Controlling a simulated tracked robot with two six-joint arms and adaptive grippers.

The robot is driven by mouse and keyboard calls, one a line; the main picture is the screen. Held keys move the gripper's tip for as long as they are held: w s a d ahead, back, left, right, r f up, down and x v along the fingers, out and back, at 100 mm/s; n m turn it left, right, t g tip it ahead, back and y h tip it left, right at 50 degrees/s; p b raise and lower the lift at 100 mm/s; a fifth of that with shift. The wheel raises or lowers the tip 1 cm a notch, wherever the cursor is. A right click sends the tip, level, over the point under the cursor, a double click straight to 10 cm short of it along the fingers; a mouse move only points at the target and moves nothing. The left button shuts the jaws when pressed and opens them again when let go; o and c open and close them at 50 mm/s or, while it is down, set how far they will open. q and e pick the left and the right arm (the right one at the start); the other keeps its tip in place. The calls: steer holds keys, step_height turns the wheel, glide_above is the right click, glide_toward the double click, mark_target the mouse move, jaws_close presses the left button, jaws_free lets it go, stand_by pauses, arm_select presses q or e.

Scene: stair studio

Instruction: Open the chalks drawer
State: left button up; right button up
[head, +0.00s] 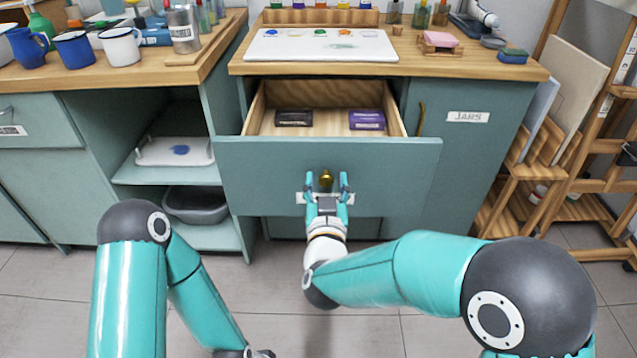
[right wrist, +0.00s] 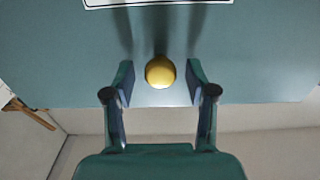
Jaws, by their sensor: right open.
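The teal drawer (head: 270,165) stands pulled out below the middle worktop. Its wooden inside shows a dark box (head: 294,118) and a purple box (head: 367,120). A round brass knob (head: 326,180) is on its front, and it also shows in the right wrist view (right wrist: 160,72). A white label on the front is partly hidden in the head view by my right gripper (head: 327,187). That gripper is open, with one finger on each side of the knob and a gap on both sides in the right wrist view (right wrist: 160,85). My left gripper (head: 245,354) is cut off at the bottom edge.
A paint palette (head: 320,45) lies on the worktop above the drawer. A cabinet door labelled JARS (head: 468,117) is to the right. Open shelves with a tray (head: 175,152) and a grey basin (head: 196,205) are to the left. Wooden racks stand at far right.

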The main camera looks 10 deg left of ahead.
steer(key=s+d, duration=0.1)
steer(key=s, duration=0.6)
steer(key=shift+s, duration=0.2)
steer(key=shift+d+f, duration=0.1)
steer(key=shift+d, duration=0.05)
